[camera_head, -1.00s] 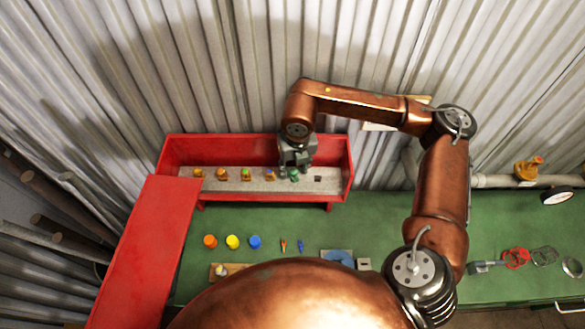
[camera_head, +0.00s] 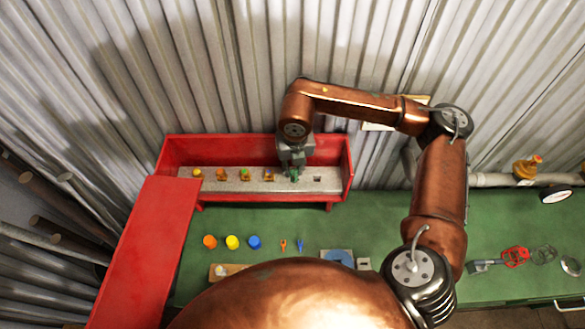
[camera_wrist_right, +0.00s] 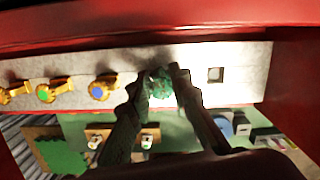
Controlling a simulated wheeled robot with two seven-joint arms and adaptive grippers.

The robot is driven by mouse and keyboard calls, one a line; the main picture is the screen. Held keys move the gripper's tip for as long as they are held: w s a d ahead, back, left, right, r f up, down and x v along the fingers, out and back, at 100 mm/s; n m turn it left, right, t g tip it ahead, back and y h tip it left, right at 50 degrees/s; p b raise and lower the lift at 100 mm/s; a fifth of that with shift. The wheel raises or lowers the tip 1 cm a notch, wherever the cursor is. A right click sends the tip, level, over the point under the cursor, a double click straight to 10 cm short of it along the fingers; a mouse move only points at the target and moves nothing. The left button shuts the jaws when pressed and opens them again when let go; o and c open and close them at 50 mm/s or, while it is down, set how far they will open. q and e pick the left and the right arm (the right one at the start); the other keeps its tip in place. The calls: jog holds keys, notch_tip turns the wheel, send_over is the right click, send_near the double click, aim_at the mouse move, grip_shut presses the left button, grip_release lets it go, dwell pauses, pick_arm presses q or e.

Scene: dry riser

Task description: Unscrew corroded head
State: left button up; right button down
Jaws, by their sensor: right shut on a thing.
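The corroded head (camera_head: 293,174) is a small green, rough-looking piece on the pale shelf inside the red cabinet, at the right end of a row of brass heads. It also shows in the right wrist view (camera_wrist_right: 160,84), between my fingers. My right gripper (camera_head: 292,163) reaches down into the cabinet from above and is shut on the green head. In the wrist view its two fingers (camera_wrist_right: 158,92) stand on either side of the head. The threads below the head are hidden. My left gripper is not in view.
Several brass heads with coloured tops (camera_head: 221,174) stand left along the shelf. A square hole (camera_head: 318,179) lies to the right. The red cabinet walls (camera_head: 346,170) close in around the gripper. Coloured caps (camera_head: 232,242) and small tools (camera_head: 300,245) lie on the green bench (camera_head: 350,215).

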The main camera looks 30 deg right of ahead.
jog(key=shift+d, duration=0.2)
jog(key=shift+f+n+b, duration=0.15)
jog(key=shift+n+b, duration=0.5)
jog(key=shift+n, duration=0.25)
jog(key=n+b, duration=0.1)
jog(key=n, duration=0.1)
jog(key=shift+n, duration=0.3)
jog(key=shift+a+r+n+y, duration=0.1)
jog(key=shift+r+n+y, duration=0.15)
jog(key=shift+n, duration=0.35)
jog(key=shift+f, duration=0.1)
jog(key=shift+f+n+y+b, duration=0.1)
jog(key=shift+n+y+b, duration=0.15)
jog(key=shift+n+b, duration=0.7)
jog(key=n, duration=0.2)
jog(key=shift+s+a+n, duration=0.1)
jog(key=shift+a+n, duration=0.1)
jog(key=shift+n, duration=0.15)
jog(key=shift+a+r+n+b, duration=0.2)
jog(key=shift+r+n+b, duration=0.15)
jog(key=shift+n, duration=0.15)
